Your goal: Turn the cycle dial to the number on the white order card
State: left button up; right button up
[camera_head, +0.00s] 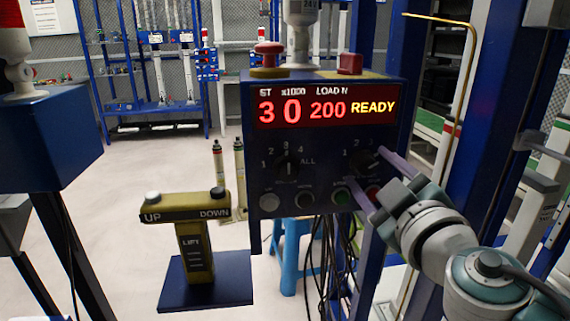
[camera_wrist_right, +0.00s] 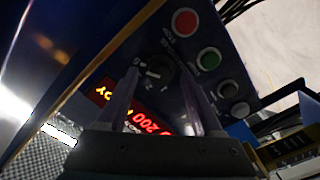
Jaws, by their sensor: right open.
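The control box (camera_head: 325,205) has a red display (camera_head: 325,107) reading 3, 0, 200 and READY. Its right dial (camera_head: 366,162), with 1 and 2 legible beside it, is probably the cycle dial; its own name is not readable. The left dial (camera_head: 287,163) is marked 1 to 4 and ALL. My right gripper (camera_head: 366,169) is open at the right dial. In the right wrist view the fingers (camera_wrist_right: 158,80) lie either side of the dial knob (camera_wrist_right: 157,69); contact cannot be told. No readable order card shows. My left gripper is out of view.
Below the dials is a row of buttons, including a green one (camera_head: 341,196) and a red one (camera_head: 373,193). A red mushroom button (camera_head: 268,52) sits on top. A yellow UP/DOWN lift pedestal (camera_head: 192,240) stands left. A blue post is close right.

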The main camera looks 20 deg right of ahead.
jog(key=shift+w, duration=0.1)
grip_shut()
dwell(0.6)
